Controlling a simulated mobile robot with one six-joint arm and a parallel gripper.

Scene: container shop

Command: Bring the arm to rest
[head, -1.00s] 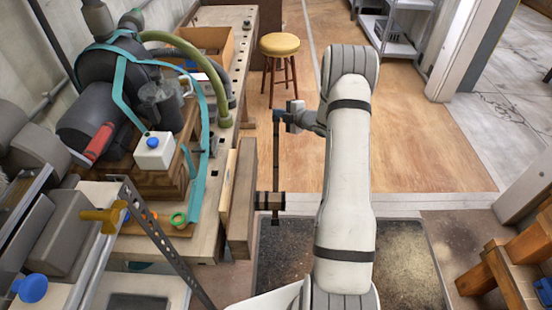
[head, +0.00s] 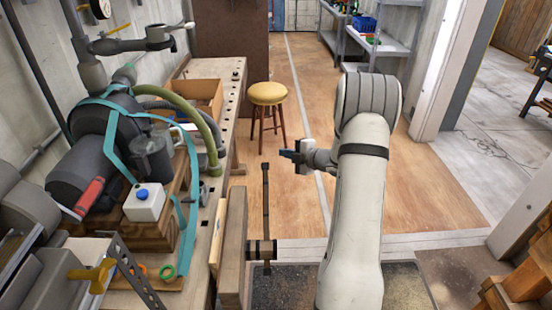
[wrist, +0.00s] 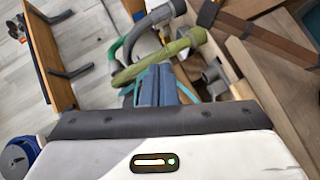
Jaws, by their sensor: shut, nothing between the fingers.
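My gripper (head: 286,153) is in the middle of the head view, shut and empty, pointing left from the end of my raised white arm. Its blue-grey fingers also show together in the wrist view (wrist: 157,84). A dark upright bar (head: 265,205), which looks like the handle of the bench's wooden vise (head: 232,250), stands below and left of my gripper. A gap shows between the bar's top and the fingers in the head view.
A yellow-topped stool (head: 268,93) stands beyond my gripper. The wooden floor right of it is open.

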